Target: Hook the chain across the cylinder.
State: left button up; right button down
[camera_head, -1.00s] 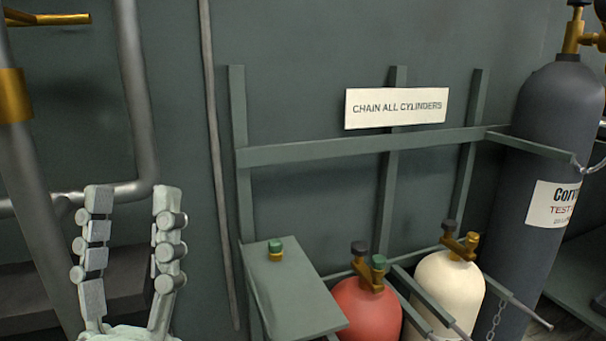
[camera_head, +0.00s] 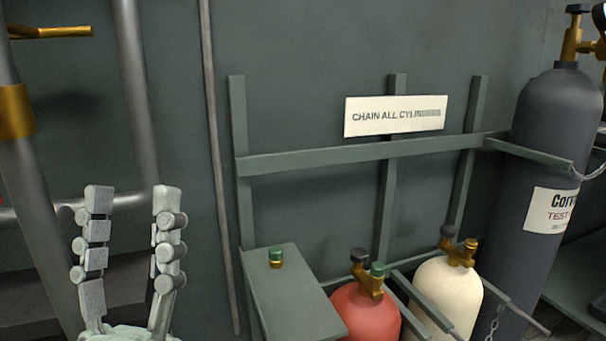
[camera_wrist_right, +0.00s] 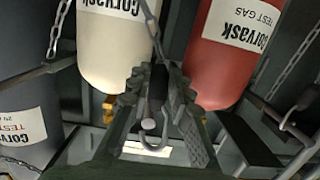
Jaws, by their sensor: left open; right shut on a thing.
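In the right wrist view my right gripper (camera_wrist_right: 158,100) is shut on a dark-bodied hook (camera_wrist_right: 157,85) with a metal loop at its end. In the head view the cream cylinder (camera_head: 440,295) and red cylinder (camera_head: 362,312) stand in the rack, with the tall dark grey cylinder (camera_head: 545,150) at right. My left gripper (camera_head: 126,235) is open and empty at lower left. My right gripper is outside the head view.
The green rack rail (camera_head: 330,157) crosses behind the cylinders under a "CHAIN ALL CYLINDERS" sign (camera_head: 380,116). Pipes (camera_head: 135,90) stand at left.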

jog(key=f+p+v, duration=0.1)
jog(key=p+v, duration=0.1)
jog(key=v, duration=0.5)
jog(key=shift+s, duration=0.3)
dwell(0.5)
jog(key=shift+w+p, duration=0.3)
jog(key=shift+p, duration=0.1)
dwell(0.3)
jog(key=m+g+h, duration=0.1)
jog(key=h, duration=0.1)
jog(key=w+a+r+m+g+h, duration=0.1)
jog(key=m+h, duration=0.1)
jog(key=w+m+g+h, duration=0.1)
jog(key=m+h, duration=0.1)
jog(key=shift+w+a+r+g+h, duration=0.1)
jog(key=shift+a+r+g+h, duration=0.05)
jog(key=shift+a+g+h, duration=0.2)
dwell(0.4)
jog(key=shift+d, duration=0.1)
